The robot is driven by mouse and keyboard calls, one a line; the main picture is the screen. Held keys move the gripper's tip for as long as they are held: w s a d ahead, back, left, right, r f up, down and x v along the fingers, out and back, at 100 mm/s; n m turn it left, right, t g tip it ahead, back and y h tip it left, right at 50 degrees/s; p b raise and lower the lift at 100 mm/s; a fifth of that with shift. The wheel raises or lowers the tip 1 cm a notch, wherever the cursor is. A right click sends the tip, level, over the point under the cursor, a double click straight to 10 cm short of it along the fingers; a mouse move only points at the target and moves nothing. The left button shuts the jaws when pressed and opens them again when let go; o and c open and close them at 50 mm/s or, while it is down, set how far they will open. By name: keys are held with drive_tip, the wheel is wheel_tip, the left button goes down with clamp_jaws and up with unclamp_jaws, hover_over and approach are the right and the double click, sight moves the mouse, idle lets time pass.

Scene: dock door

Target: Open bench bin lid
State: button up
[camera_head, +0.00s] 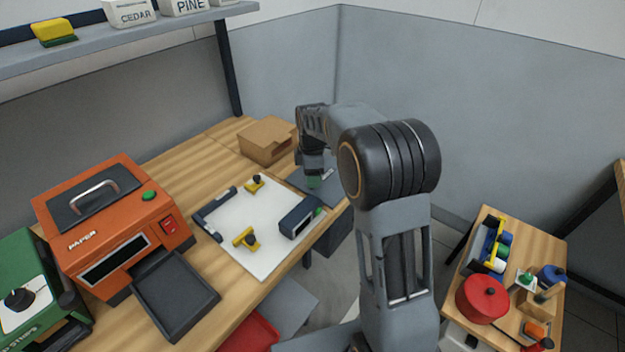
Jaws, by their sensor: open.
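A flat grey-blue panel (328,190), which looks like the bench bin lid, lies level at the right end of the wooden bench. My arm hides the panel's right side. A dark box-like body (336,236) shows below the bench edge; its link to the panel is unclear.
A cardboard box (267,140) stands just behind-left of my gripper. A white board (250,228) with yellow clamps and a dark block (299,217) lies in front. An orange PAPER machine (112,222) and black tray (175,295) stand left. A side table (535,240) stands right.

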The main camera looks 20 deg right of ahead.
drive_tip(key=shift+f, duration=1.15)
clamp_jaws()
